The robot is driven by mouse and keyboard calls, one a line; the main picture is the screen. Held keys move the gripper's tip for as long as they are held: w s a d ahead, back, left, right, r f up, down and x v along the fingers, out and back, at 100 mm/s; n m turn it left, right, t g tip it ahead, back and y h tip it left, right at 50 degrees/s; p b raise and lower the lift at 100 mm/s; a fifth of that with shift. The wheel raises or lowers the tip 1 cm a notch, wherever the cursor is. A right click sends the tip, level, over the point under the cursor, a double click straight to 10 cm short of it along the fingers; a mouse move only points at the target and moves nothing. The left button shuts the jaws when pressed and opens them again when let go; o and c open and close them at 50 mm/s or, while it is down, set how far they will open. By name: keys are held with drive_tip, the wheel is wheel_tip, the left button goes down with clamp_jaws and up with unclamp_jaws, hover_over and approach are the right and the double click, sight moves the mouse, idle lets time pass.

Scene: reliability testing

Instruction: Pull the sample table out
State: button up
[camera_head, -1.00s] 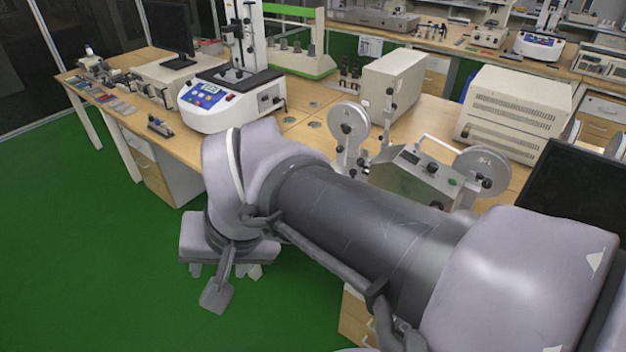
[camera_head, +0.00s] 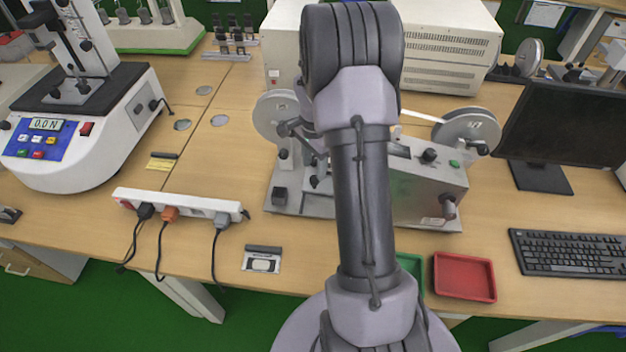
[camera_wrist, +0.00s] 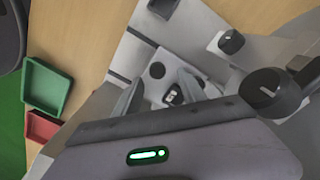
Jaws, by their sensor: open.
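The grey tester (camera_head: 425,190) with two reels stands on the wooden bench behind my arm in the head view. My arm covers its middle, and my gripper is hidden there. In the wrist view my gripper (camera_wrist: 159,80) is open over the tester. Its two fingers are apart, with a small dark part with a light mark (camera_wrist: 172,97) showing between them. A pale plate (camera_wrist: 130,56) with a dark round spot lies just beyond the fingertips. I cannot tell for certain which part is the sample table, or whether the fingers touch anything.
Dark knobs (camera_wrist: 268,88) stand close to the gripper's right. Green (camera_wrist: 46,87) and red (camera_head: 464,277) trays lie at the bench's front edge. A power strip (camera_head: 180,205) with cables, a force tester (camera_head: 75,120) and a monitor (camera_head: 560,125) stand around.

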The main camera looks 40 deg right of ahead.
sight(315, 178)
drive_tip(key=f, duration=0.3)
drive_tip(key=shift+s+a+f+b, duration=0.15)
drive_tip(key=shift+s+b, duration=0.2)
drive_tip(key=shift+b, duration=0.05)
drive_tip(key=shift+w+f, duration=0.1)
drive_tip(key=shift+f, duration=0.3)
clamp_jaws()
idle(0.7)
